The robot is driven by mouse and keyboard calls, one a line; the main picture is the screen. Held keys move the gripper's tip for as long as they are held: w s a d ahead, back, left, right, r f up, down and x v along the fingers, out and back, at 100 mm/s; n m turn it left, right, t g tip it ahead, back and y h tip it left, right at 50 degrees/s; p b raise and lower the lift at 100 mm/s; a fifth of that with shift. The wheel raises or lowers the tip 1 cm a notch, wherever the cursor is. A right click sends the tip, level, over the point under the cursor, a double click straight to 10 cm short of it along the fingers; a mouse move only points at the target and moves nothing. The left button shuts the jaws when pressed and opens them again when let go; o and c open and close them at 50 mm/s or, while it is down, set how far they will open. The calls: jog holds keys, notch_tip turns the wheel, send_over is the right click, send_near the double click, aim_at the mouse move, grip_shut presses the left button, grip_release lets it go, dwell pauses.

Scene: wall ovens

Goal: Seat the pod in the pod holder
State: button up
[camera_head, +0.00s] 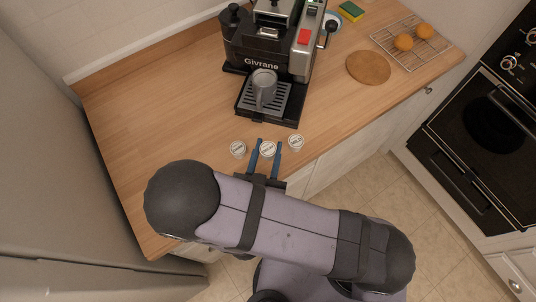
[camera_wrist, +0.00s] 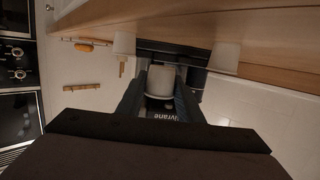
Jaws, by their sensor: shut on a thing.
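My gripper (camera_head: 268,145) is at the front edge of the counter, its two blue fingers shut on the middle pod (camera_head: 268,149), a small pale capsule with a printed lid. In the wrist view the pod (camera_wrist: 160,82) sits between the fingers (camera_wrist: 160,88). From these views I cannot tell whether it still touches the counter. The black coffee machine (camera_head: 262,52), marked Givrane, stands behind it, apart from the gripper. I cannot clearly make out the pod holder; the machine's top is partly cut off by the picture edge.
One pod (camera_head: 238,149) stands left of my gripper and another pod (camera_head: 296,142) right, both close. A round board (camera_head: 368,68), wire rack (camera_head: 419,48) with oranges and sponge (camera_head: 351,11) lie right. The left counter is clear.

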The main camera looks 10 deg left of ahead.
aim_at(268, 162)
jog(key=shift+f+p, duration=0.6)
jog(key=shift+f, duration=1.3)
jog(key=shift+f, duration=0.1)
jog(key=shift+f+b, duration=0.3)
jog(key=o, duration=1)
jog(key=shift+r, duration=0.1)
jog(key=shift+o, duration=0.2)
jog(key=shift+s+r, duration=0.1)
